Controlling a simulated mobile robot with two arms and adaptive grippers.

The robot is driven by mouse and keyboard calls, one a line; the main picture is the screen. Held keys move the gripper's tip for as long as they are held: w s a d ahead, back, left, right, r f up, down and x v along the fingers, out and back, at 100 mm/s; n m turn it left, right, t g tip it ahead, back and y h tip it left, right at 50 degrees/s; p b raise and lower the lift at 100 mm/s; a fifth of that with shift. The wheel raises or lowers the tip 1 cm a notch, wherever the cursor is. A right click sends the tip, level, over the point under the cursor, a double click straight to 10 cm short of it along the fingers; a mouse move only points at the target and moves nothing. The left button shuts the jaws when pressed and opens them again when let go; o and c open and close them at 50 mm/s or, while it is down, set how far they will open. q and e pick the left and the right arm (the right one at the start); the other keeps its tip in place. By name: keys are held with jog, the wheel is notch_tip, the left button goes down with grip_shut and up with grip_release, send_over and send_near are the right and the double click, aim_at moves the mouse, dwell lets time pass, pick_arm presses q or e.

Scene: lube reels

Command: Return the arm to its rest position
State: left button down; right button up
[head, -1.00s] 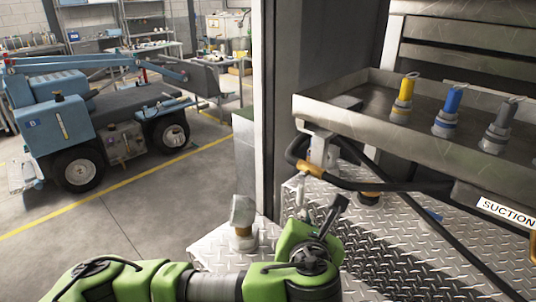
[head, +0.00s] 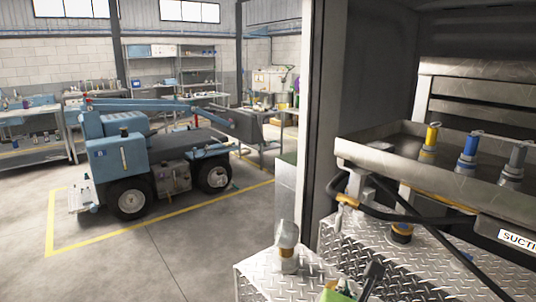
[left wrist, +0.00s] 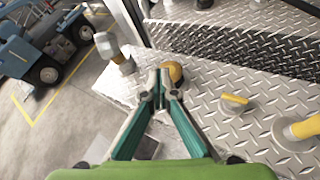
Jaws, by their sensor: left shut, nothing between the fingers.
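A grey-capped post (head: 287,246) stands on the deck's left corner. My right gripper is not in view.
A metal tray (head: 390,165) holds yellow (head: 430,142), blue (head: 467,153) and grey (head: 514,162) nozzles. A black hose (head: 385,213) loops below it. A dark cabinet post (head: 330,110) stands left of it. A blue wheeled machine (head: 125,155) stands beyond clear floor.

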pick_arm(q)
jog(key=s+a+f+n+g, duration=0.35)
jog(key=a+f+n, duration=0.3)
jog(key=n, duration=0.45)
jog(key=s+a+f+n+g, duration=0.2)
jog(key=s+a+f+n, duration=0.2)
jog(key=a+f+n, duration=0.55)
jog(key=s+a+f+n+g+y, duration=0.2)
jog(key=s+a+f+n, duration=0.4)
jog(key=s+a+n, duration=0.3)
jog(key=s+a+f+n+g+y, duration=0.1)
jog(key=s+a+f+n+g, duration=0.1)
jog(key=s+a+f+n, duration=0.7)
notch_tip(320, 180, down, 22)
jog(key=a+n, duration=0.1)
jog(key=a, duration=0.1)
jog(key=s+a+f+g, duration=0.2)
jog(key=s+f, duration=1.4)
jog(key=s, duration=0.1)
jog(key=shift+a+f+y, duration=0.25)
jog(key=shift+a+y, duration=0.05)
jog(key=shift+a, duration=0.05)
